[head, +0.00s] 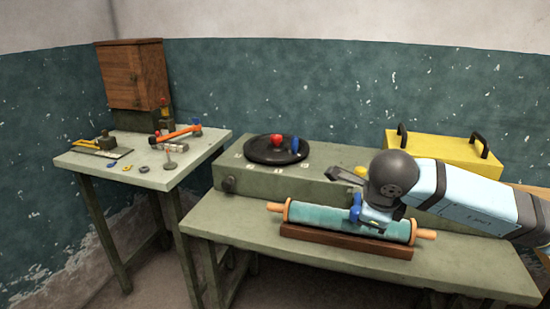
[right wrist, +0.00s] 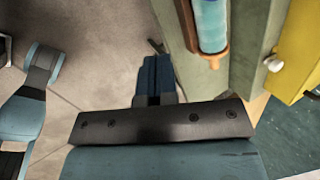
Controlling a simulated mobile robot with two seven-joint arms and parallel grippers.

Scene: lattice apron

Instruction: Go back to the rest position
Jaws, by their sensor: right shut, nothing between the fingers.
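My right arm comes in from the right in the head view, with its dark round joint in front of the bench. The blue right gripper (head: 357,212) shows below that joint and overlaps the middle of a teal roll (head: 318,213) with orange handles. In the right wrist view the right gripper (right wrist: 156,65) is shut and empty, over bare floor. The roll's end (right wrist: 211,25) is to the right of the fingers there, apart from them. The roll lies on a brown wooden base (head: 340,244). My left gripper is not in view.
The green bench (head: 465,270) carries a raised shelf with a black turntable (head: 262,155) holding red and blue pieces. A yellow case (head: 435,150) stands at the back right. A side table (head: 150,178) at left holds tools and a wooden cabinet (head: 133,75).

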